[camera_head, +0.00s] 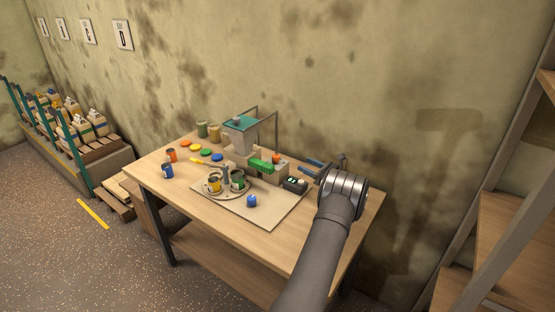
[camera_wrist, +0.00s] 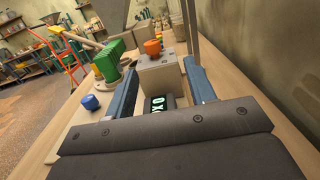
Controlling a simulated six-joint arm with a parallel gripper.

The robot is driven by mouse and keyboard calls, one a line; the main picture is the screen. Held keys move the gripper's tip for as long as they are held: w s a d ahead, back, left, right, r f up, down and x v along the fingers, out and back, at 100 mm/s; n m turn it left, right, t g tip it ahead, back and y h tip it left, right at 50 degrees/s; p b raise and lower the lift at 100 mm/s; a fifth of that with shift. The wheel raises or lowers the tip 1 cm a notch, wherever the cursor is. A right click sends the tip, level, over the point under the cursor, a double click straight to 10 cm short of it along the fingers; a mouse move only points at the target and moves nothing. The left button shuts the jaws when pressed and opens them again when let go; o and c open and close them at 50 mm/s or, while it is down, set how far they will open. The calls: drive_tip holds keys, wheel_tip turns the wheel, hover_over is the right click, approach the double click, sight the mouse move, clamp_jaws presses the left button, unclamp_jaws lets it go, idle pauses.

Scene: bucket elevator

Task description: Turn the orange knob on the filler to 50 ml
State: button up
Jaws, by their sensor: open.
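The filler (camera_head: 240,137) stands on a pale board on the wooden table, with a teal-topped hopper and a green ribbed block (camera_head: 263,165). Its orange knob (camera_head: 276,158) sits on top of a beige box at the filler's right; it also shows in the wrist view (camera_wrist: 152,47), above the box (camera_wrist: 160,75). My gripper (camera_head: 312,168) is open to the right of the knob. In the wrist view its two blue fingers (camera_wrist: 159,82) stand apart on either side of the box, with the knob beyond them, untouched. A small display (camera_wrist: 158,103) with green characters is partly hidden and I cannot read it fully.
A round plate (camera_head: 222,191) carries cups beside the filler. A blue knob-like piece (camera_head: 252,201) lies in front. Coloured lids (camera_head: 204,149), cups (camera_head: 168,171) and jars stand at the left. The wall is close behind the table; the front left tabletop is clear.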

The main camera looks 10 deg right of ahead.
drive_tip(key=s+a+m+t+h, duration=0.1)
drive_tip(key=s+a+m+h, duration=0.15)
drive_tip(key=s, duration=0.25)
approach(276, 156)
drive_tip(key=shift+h, duration=0.35)
drive_tip(key=x, duration=1)
drive_tip(key=shift+a+f, duration=0.15)
drive_tip(key=shift+f, duration=0.2)
drive_tip(key=c, duration=1)
